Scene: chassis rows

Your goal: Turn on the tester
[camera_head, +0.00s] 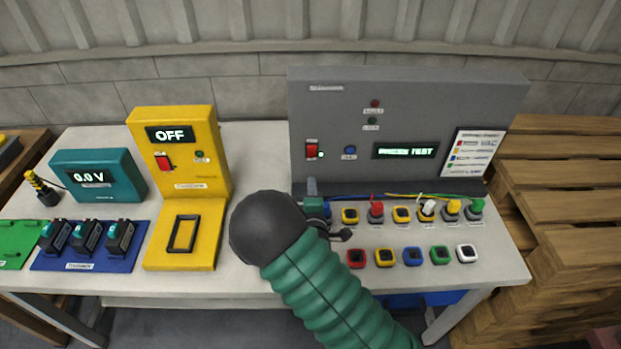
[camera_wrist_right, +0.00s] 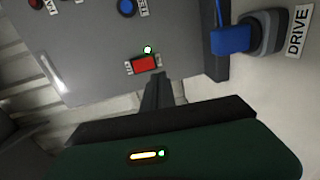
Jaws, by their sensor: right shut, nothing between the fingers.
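A grey cabinet (camera_head: 440,95) stands at the back right of the table. My right gripper (camera_head: 312,187) is shut and empty, below that switch in the head view. In the right wrist view the closed fingers (camera_wrist_right: 155,90) point toward the red switch (camera_wrist_right: 146,64); contact cannot be told. A yellow device (camera_head: 172,120) at left shows "OFF" above its own red switch (camera_head: 163,162). My left gripper is out of view.
A teal meter (camera_head: 98,175) reads "0.0 V". Black modules sit on a blue tray (camera_head: 90,262). Coloured connectors and sockets line the table before the cabinet, including a red connector (camera_head: 376,209). Wooden pallets (camera_head: 560,200) stand at right.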

